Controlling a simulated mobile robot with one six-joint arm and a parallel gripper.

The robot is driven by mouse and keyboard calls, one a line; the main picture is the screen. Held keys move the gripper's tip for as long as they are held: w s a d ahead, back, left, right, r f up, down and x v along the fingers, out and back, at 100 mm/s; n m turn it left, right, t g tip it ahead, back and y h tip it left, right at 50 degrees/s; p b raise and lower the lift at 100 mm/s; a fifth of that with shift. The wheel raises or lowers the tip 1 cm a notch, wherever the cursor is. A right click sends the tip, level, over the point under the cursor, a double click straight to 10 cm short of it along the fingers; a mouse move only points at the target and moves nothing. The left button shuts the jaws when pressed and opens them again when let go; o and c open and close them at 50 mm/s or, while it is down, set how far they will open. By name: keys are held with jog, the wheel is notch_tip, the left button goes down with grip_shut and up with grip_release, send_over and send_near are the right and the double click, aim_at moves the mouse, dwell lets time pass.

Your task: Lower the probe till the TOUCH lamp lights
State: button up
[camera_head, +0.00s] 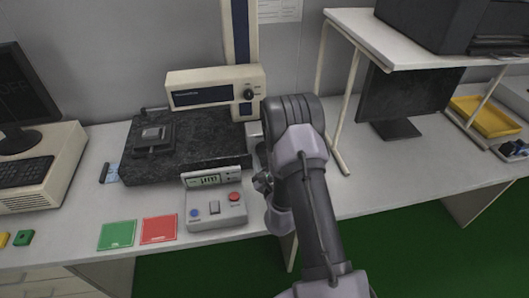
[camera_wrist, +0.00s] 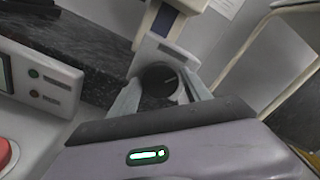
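The measuring stand has a cream head (camera_head: 190,88) with a dark window and a dark knob, above a black granite base (camera_head: 205,150). The probe tip cannot be made out. A dark block (camera_head: 153,140) sits on the base's left part. A grey control box (camera_head: 215,212) stands in front, with a small display (camera_head: 207,179) reading "µm".
The control box has a blue button (camera_head: 195,213) and a red button (camera_head: 234,197). Green (camera_head: 117,235) and red (camera_head: 159,229) cards lie to its left. A white shelf (camera_head: 400,45) with legs stands right of my arm, over a dark monitor (camera_head: 403,100).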

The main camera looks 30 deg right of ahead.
jog(key=c, duration=0.9)
jog(key=m+p, duration=0.2)
jog(key=m, duration=0.2)
jog(key=shift+r+m, duration=0.1)
jog(key=shift+m, duration=0.3)
jog(key=m+p, duration=0.2)
jog(key=m, duration=0.3)
jog(key=shift+d, duration=0.1)
jog(key=m+p, duration=0.2)
jog(key=m, duration=0.3)
jog(key=shift+m, duration=0.4)
jog(key=shift+m+p, duration=0.75)
jog(key=shift+m, duration=1.25)
